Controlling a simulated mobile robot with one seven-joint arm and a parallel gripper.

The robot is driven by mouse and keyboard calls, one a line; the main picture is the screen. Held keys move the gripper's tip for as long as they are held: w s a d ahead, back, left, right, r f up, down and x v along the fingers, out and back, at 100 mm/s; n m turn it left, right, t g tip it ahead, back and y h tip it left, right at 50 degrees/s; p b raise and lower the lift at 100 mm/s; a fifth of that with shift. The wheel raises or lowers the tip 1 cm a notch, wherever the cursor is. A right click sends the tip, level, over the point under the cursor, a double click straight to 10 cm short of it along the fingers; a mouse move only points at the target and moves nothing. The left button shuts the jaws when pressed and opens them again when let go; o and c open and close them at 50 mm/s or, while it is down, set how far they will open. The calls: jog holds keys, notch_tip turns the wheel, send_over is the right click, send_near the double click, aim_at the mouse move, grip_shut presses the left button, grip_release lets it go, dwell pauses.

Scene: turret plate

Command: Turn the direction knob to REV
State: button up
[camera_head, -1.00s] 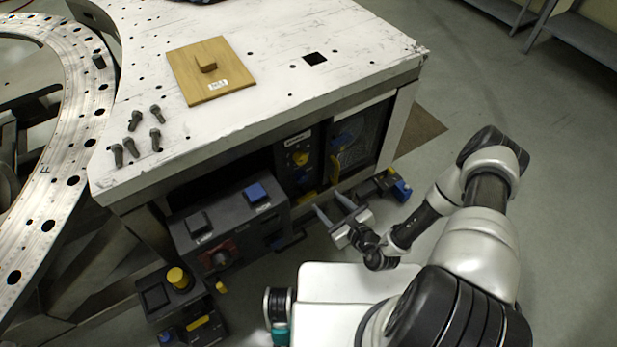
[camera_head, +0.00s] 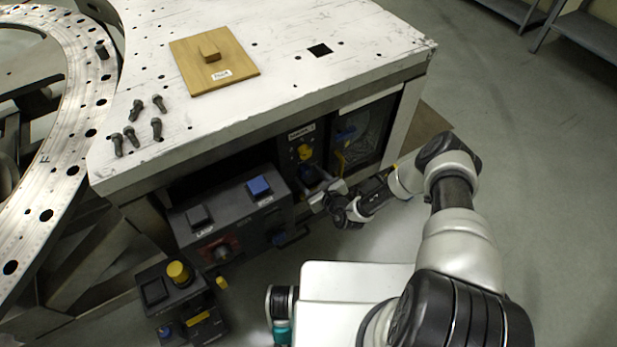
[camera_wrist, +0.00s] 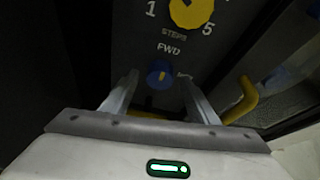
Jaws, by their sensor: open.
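The direction knob (camera_wrist: 158,73) is blue with a small yellow mark and sits on a dark panel in the wrist view. Its mark seems to point up towards the FWD label (camera_wrist: 169,48). A second label (camera_wrist: 184,76) to its right is too blurred to read. My gripper (camera_wrist: 159,80) is open, with one finger on each side of the knob in this view. I cannot tell whether the fingers touch it. In the head view my gripper (camera_head: 320,188) is at the panel (camera_head: 308,135) under the white table, and largely covers the knob.
A yellow STEPS knob (camera_wrist: 190,10) sits above the blue knob. A yellow handle (camera_wrist: 243,100) stands to the right. In the head view a dark box with a blue button (camera_head: 258,187) is left of my gripper, and the table (camera_head: 370,50) overhangs the panel.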

jog(key=shift+w+a+f, duration=0.2)
jog(key=shift+w+a, duration=0.05)
jog(key=shift+w, duration=0.15)
jog(key=c, duration=1)
jog(key=shift+c, duration=0.2)
